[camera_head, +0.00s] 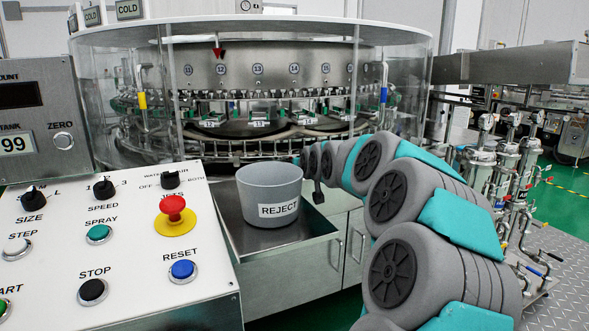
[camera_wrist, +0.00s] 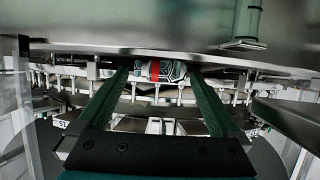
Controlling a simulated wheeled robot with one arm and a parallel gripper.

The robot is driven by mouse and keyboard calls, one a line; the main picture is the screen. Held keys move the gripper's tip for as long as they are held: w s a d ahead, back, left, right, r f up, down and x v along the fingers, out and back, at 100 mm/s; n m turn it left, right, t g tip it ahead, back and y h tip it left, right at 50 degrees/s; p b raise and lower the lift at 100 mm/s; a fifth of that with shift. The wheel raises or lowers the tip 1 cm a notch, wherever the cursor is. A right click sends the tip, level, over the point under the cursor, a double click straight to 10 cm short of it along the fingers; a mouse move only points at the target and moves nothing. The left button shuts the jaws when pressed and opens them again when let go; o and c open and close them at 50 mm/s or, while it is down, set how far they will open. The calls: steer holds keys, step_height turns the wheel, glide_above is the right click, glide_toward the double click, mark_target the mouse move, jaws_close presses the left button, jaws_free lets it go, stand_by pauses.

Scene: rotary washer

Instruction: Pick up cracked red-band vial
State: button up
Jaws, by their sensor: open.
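The cracked red-band vial (camera_wrist: 155,70) shows in the wrist view as a short piece with a red band and dark crack-like lines on a pale surface. It lies just under a wide metal edge, which may hide part of it. My gripper (camera_wrist: 159,73) is open, with its two green fingers reaching forward on either side of the vial. The fingertips are close to the vial's two sides; whether they touch it I cannot tell. In the head view I cannot make out the vial, and my arm reaches toward the washer's lower front.
The rotary washer (camera_head: 258,70) has numbered stations behind clear panels. A grey REJECT bin (camera_head: 269,185) stands on a metal shelf in front, close left of my arm. A button panel (camera_head: 130,235) is at front left. Metal rails and holders crowd my gripper.

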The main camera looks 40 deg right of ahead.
steer(key=shift+w+d+f, duration=0.25)
steer(key=shift+w+f, duration=0.1)
steer(key=shift+w, duration=0.25)
steer(key=c, duration=1.2)
steer(key=shift+o, duration=0.2)
steer(key=shift+r, duration=0.1)
